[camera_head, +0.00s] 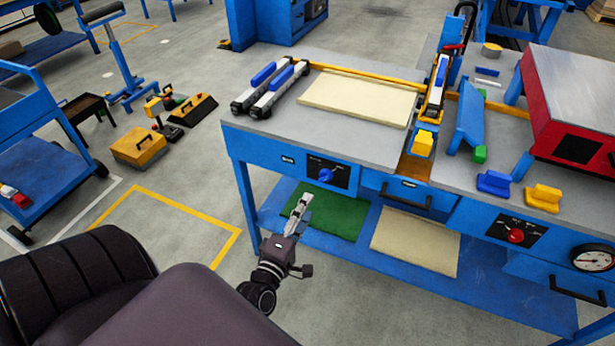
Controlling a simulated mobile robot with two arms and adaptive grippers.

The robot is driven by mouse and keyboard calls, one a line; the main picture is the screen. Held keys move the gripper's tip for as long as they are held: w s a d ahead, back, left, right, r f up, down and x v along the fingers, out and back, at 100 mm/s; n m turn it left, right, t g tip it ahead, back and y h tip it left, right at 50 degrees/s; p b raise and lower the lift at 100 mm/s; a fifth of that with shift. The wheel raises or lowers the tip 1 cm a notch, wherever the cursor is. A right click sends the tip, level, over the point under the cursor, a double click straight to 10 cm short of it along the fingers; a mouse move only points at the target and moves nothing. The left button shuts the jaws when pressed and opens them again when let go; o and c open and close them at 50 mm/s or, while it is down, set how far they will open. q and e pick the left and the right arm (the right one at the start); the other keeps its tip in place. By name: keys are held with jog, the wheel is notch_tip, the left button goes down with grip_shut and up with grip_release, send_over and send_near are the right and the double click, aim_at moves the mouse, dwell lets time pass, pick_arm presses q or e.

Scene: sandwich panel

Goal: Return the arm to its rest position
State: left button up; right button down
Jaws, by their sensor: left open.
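My left gripper (300,207) is in front of the blue workbench (255,190), below its top and near its left front leg. Its fingers point away from me and hold nothing that I can see. My dark left arm comes in from the lower left and covers the floor there. My right gripper does not show.
The bench top carries a cream panel (358,97), two grey and blue bars (268,88) and a red machine (575,105). The lower shelf holds a green sheet (335,215) and a cream sheet (415,243). Open floor lies left of the bench.

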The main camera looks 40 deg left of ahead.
pick_arm(q)
jog(key=s+d+f+m+g+h, duration=0.1)
jog(key=s+d+f+m+g, duration=0.25)
jog(key=f, duration=0.65)
jog(key=s+d+f+m+g+h, duration=0.25)
jog(key=s+f+m, duration=0.25)
jog(key=f, duration=0.5)
jog(key=s+d+f+m+g+h, duration=0.1)
jog(key=s+d+f+m+g, duration=0.2)
jog(key=f, duration=0.7)
jog(key=s+d+f+m+g, duration=0.1)
jog(key=s+f+m+g, duration=0.2)
jog(key=s, duration=1.1)
jog(key=s+d+f+m+g, duration=0.1)
jog(key=s+f+m+g, duration=0.3)
jog(key=s+f+m, duration=0.4)
jog(key=s+f, duration=0.4)
jog(key=s, duration=0.3)
jog(key=shift+d+f+m+g, duration=0.2)
jog(key=shift+m+g, duration=0.1)
jog(key=shift+m, duration=0.05)
